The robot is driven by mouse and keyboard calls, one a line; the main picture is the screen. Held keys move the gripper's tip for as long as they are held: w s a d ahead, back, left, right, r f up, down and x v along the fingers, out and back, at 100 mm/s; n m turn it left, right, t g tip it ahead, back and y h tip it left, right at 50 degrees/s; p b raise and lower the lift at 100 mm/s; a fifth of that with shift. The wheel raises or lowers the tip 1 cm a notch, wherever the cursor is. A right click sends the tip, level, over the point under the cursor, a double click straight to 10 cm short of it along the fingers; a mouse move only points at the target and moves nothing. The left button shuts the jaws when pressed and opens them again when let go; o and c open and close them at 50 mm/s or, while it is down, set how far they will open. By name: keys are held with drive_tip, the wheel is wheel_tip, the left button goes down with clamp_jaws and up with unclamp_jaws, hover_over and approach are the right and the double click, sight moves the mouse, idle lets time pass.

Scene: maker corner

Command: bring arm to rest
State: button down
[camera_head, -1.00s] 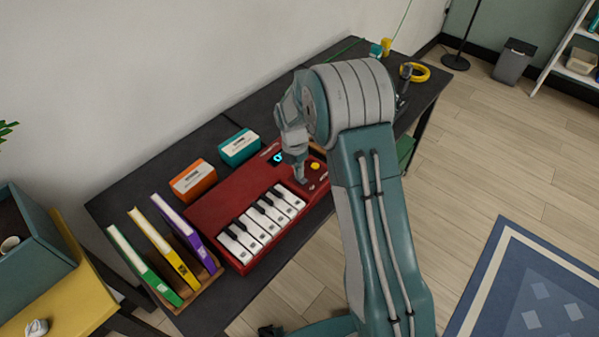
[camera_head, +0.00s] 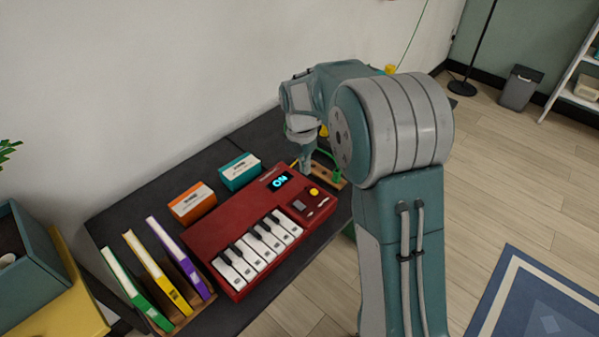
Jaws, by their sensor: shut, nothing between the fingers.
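My gripper (camera_head: 305,163) is shut and empty. It points down above the dark table (camera_head: 232,141), just behind the far right corner of the red keyboard (camera_head: 222,219), and looks apart from it. The keyboard's display (camera_head: 280,181) is lit and reads "ON", and a yellow knob (camera_head: 314,191) sits near its right end. My arm's large elbow joint rises at the right of the view and hides the right part of the table.
An orange box (camera_head: 193,203) and a teal box (camera_head: 240,171) stand behind the keyboard. Green, yellow and purple books (camera_head: 155,262) stand in a rack at the left. A wooden strip with a green piece (camera_head: 336,175) lies beside my gripper.

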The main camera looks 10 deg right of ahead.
drive_tip(key=s+d+r+m+t, duration=0.1)
drive_tip(key=s+r+m+t, duration=0.2)
drive_tip(key=s+r+m, duration=0.85)
drive_tip(key=s+r+m+t, duration=0.2)
drive_tip(key=s+m+t, duration=0.1)
drive_tip(key=s+m, duration=1)
drive_tip(key=s, duration=0.3)
drive_tip(key=shift+d+m+t+y, duration=0.3)
drive_tip(key=shift+m+t+y, duration=0.05)
drive_tip(key=shift+t+y, duration=0.05)
drive_tip(key=shift+w+r, duration=0.1)
drive_tip(key=shift+r, duration=0.05)
